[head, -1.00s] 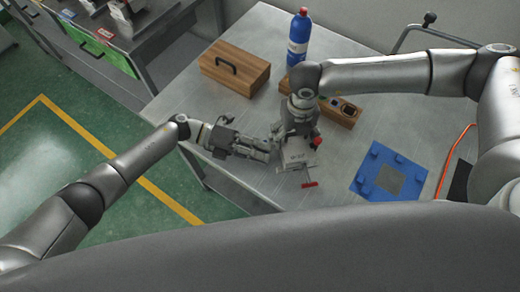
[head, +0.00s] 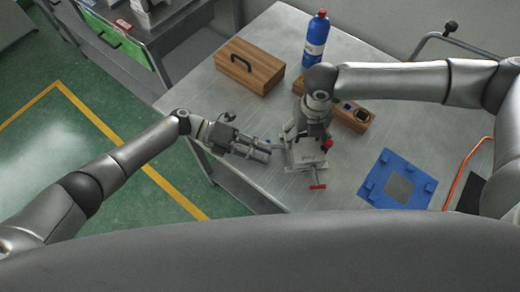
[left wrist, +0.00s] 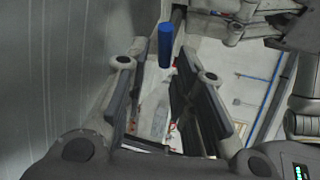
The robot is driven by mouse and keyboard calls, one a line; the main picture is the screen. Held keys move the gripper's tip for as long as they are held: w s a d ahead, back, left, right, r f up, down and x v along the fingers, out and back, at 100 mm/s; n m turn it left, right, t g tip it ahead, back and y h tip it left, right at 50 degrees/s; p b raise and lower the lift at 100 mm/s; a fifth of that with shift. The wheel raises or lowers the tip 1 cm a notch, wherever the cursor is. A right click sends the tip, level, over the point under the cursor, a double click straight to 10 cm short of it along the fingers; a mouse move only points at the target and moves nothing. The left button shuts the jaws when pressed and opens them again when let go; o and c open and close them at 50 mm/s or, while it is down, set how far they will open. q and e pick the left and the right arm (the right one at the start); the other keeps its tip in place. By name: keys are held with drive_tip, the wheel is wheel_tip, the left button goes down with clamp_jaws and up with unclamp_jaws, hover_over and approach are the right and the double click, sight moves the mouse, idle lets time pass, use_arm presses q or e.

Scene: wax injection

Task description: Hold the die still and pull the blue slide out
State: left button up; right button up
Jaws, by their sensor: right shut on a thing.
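The grey metal die (head: 306,158) stands on the steel table, with a red knob (head: 328,143) on its right side. My right gripper (head: 312,128) comes down over the die from above and is shut on it; its fingertips are hard to make out. The blue slide (head: 267,142) shows as a small blue spot at the die's left, by my left gripper (head: 268,152). In the left wrist view the slide (left wrist: 165,45) is a blue rod between the spread fingertips, with a gap on each side. My left gripper is open.
A red-handled part (head: 317,186) sticks out at the die's front. A blue plate (head: 398,180) lies to the right. Behind are a wooden box (head: 250,66), a blue bottle (head: 316,40) and a wooden block (head: 352,116). The table's edge runs under my left arm.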

use_arm(q)
drive_tip(key=v, duration=1.2)
drive_tip(key=shift+d, duration=0.1)
use_arm(e)
drive_tip(key=shift+s+a, duration=0.1)
drive_tip(key=o, duration=1.7)
